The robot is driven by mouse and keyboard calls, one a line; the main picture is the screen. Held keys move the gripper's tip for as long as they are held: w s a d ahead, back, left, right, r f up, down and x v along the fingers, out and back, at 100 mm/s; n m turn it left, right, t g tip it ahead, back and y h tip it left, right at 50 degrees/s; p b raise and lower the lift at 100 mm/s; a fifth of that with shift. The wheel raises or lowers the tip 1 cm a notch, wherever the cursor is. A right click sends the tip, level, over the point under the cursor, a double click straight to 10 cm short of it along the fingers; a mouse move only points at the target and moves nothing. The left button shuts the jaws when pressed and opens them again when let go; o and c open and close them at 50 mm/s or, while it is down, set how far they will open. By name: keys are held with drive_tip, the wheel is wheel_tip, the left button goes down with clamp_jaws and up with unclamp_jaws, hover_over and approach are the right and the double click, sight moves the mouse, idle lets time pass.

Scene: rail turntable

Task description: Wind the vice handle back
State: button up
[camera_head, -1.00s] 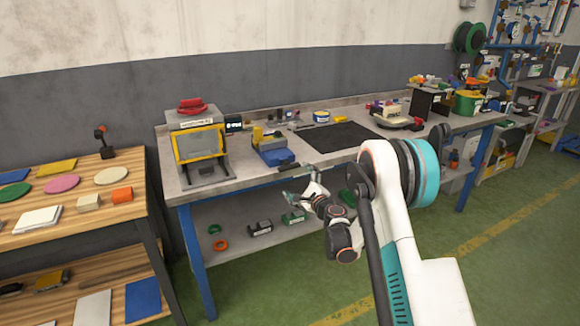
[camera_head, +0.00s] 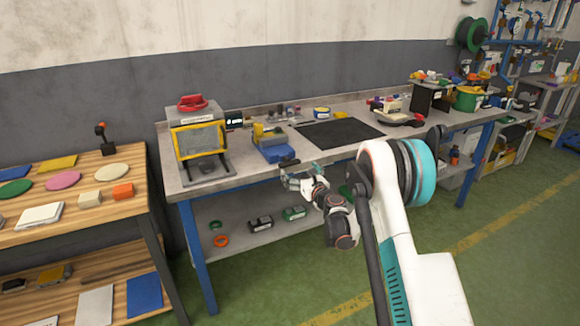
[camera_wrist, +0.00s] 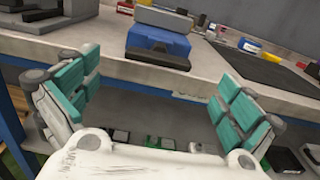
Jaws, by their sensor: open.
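The blue vice (camera_head: 276,153) sits near the front edge of the workbench, with a yellow part behind it. In the wrist view the vice (camera_wrist: 158,42) is beyond my fingers, at the top middle, with a dark bar (camera_wrist: 157,58) along its front. I cannot tell for sure whether this bar is the handle. My gripper (camera_head: 298,174) is at the bench's front edge, just in front of the vice. In the wrist view my gripper (camera_wrist: 158,92) has its teal-padded fingers wide apart, with nothing between them. It appears apart from the vice.
The workbench (camera_head: 235,172) has a yellow-framed machine (camera_head: 200,148) left of the vice and a black mat (camera_head: 340,133) to the right. Below, a shelf (camera_head: 255,210) holds several small parts. A wooden table (camera_head: 70,225) stands at left.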

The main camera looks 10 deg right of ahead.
sight(291, 164)
drive_tip(key=b+x, duration=0.2)
drive_tip(key=x, duration=0.5)
drive_tip(key=shift+w+a, duration=0.1)
drive_tip(key=shift+w, duration=0.2)
drive_tip(key=c, duration=1.1)
